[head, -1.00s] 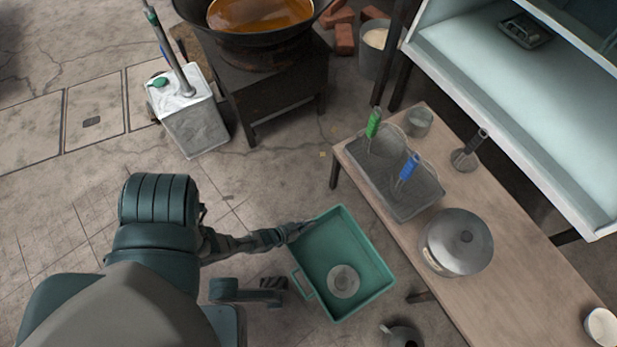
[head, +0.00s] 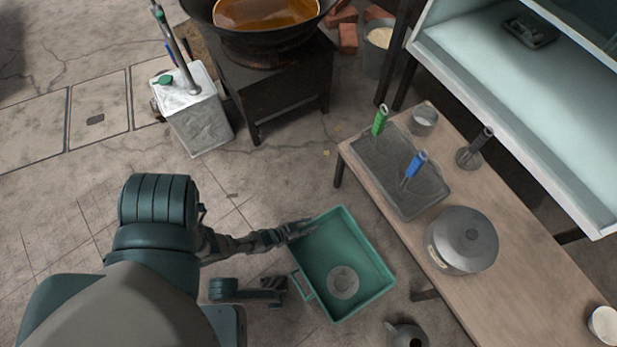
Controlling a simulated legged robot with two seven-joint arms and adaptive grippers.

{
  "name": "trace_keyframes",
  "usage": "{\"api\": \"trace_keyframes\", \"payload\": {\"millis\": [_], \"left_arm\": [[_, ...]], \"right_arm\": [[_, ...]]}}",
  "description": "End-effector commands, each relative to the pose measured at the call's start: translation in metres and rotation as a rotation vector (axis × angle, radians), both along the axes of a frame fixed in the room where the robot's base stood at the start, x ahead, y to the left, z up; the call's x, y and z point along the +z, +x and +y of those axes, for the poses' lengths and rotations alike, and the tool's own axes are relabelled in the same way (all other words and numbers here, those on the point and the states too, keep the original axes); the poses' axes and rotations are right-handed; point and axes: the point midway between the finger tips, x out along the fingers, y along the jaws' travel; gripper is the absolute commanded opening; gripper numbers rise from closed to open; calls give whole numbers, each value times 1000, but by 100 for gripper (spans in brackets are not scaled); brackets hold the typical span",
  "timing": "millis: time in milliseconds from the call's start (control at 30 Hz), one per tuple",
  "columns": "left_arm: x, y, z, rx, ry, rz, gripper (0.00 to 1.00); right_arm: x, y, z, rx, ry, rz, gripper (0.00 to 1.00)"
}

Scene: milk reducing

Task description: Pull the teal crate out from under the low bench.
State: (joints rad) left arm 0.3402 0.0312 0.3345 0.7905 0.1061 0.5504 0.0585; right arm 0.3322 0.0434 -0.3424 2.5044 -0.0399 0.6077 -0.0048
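The teal crate (head: 378,296) is on the floor to the left of the low bench (head: 498,292), and its whole open top shows clear of the bench top. A grey round disc (head: 343,282) lies inside it. A handle (head: 303,288) sticks out on its lower-left side. My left gripper (head: 298,230) overlaps the crate's upper-left rim; whether it touches the rim is unclear. My own arm hides part of it, and I cannot tell if its fingers are open or shut.
A grey tray (head: 392,192) with green-handled and blue-handled tools and a lidded pot (head: 466,240) stand on the bench. A kettle (head: 407,337) is on the floor below the crate. A white-topped can (head: 195,118) and a dark stove (head: 270,95) stand further back.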

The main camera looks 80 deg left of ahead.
Motion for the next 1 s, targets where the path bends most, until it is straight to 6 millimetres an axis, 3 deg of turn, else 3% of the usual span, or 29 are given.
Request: {"api": "trace_keyframes", "payload": {"millis": [267,700,1000], "left_arm": [[6,-15,-7,1,-2,1,35],[44,-85,-39,0,-2,1,35],[51,-98,-46,0,-2,1,35]], "right_arm": [[1,-3,0,1,-1,-3,100],[1,-2,0,0,0,-3,100],[1,-2,0,0,0,-3,100]]}}
